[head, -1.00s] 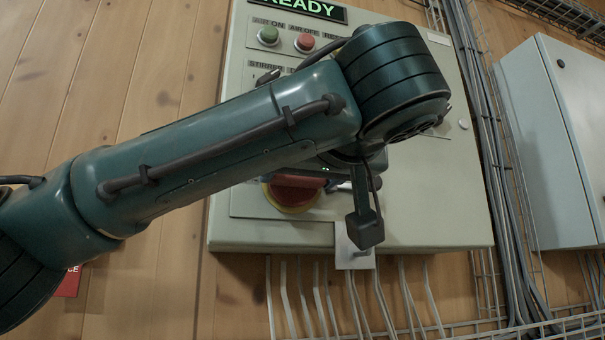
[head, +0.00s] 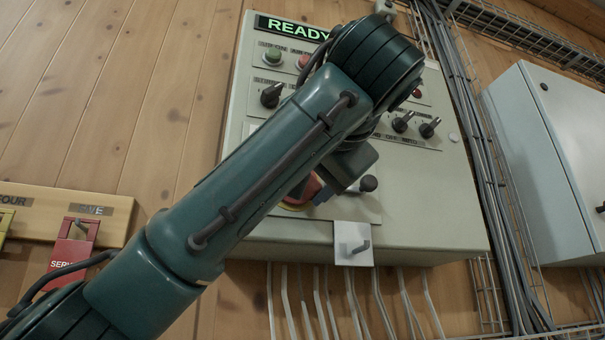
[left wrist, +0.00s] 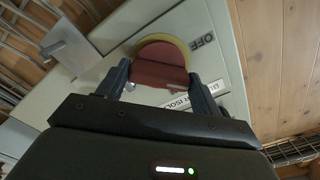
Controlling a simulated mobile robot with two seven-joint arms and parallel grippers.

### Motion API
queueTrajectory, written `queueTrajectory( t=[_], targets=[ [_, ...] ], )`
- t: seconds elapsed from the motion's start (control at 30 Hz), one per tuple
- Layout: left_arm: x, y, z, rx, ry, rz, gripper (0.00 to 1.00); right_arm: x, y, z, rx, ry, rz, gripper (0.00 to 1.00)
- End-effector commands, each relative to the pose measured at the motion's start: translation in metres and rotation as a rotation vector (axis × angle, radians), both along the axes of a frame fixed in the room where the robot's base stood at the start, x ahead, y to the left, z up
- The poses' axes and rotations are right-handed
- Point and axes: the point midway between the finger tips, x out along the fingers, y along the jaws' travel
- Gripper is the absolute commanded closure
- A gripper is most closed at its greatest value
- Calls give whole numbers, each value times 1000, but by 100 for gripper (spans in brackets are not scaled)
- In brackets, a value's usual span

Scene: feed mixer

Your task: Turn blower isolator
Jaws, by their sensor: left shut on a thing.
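The blower isolator has a red handle (left wrist: 160,70) on a round yellow plate (left wrist: 157,44). In the left wrist view an "OFF" mark (left wrist: 203,40) is beside the plate, and a partly hidden label (left wrist: 176,103) is near the handle. My left gripper (left wrist: 161,82) is shut on the red handle, one finger on each side. The handle sits at an angle to the label's line. In the head view the red handle (head: 308,190) shows only in part, tilted, behind my left arm. My right gripper is in neither view.
The control panel (head: 430,215) has a lit "READY" sign, buttons and black selector knobs (head: 402,122). A small metal bracket with a peg (head: 353,243) is at its lower edge, with cables below. A grey cabinet (head: 545,150) is at right, a wooden board (head: 60,203) at left.

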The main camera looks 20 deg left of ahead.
Motion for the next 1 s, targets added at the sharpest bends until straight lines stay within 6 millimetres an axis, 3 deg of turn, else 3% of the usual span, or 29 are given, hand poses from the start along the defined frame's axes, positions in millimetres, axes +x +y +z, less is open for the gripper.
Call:
queueTrajectory(
  t=[0.6,1.0],
  targets=[
    [0,-1,0,465,312,-4,57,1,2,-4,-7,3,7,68],
    [0,-1,0,636,428,-5,57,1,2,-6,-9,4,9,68]
  ],
)
